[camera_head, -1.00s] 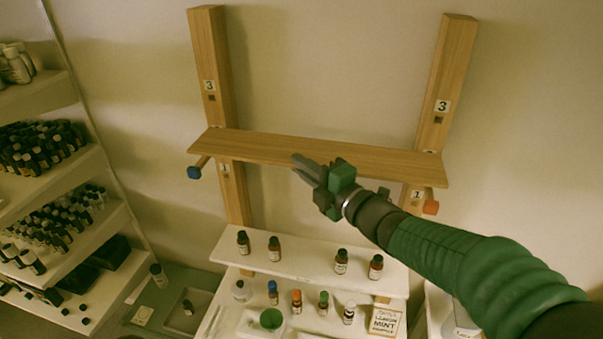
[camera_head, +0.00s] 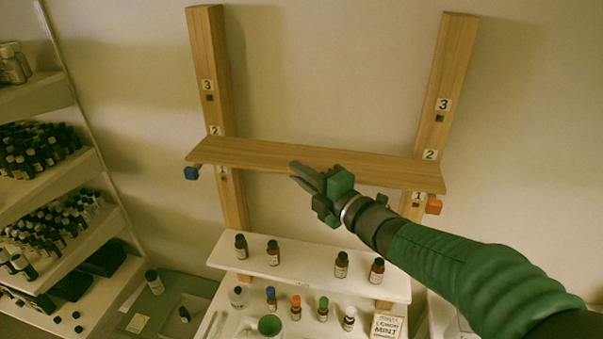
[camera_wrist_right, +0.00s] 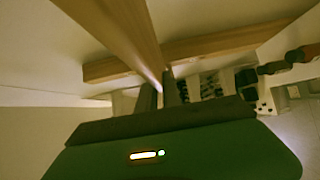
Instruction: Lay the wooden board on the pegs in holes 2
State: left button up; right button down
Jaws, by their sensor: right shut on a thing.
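Holes 2 are hidden behind the board. My left gripper is not in view.
A bottle rack (camera_head: 75,175) stands at the left. The wall above the board is clear.

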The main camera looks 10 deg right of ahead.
jog(key=shift+a+f, duration=0.15)
jog(key=shift+f+b, duration=0.15)
jog(key=shift+b, duration=0.2)
jog(key=c, duration=1.5)
grip_release()
jog(key=shift+d, duration=0.2)
jog(key=shift+o, duration=0.2)
jog(key=shift+s+f, duration=0.1)
jog(key=shift+s, duration=0.05)
jog(key=b+v, duration=0.4)
jog(key=v, duration=1.2)
jog(key=shift+s+d, duration=0.15)
jog(key=shift+d, duration=0.1)
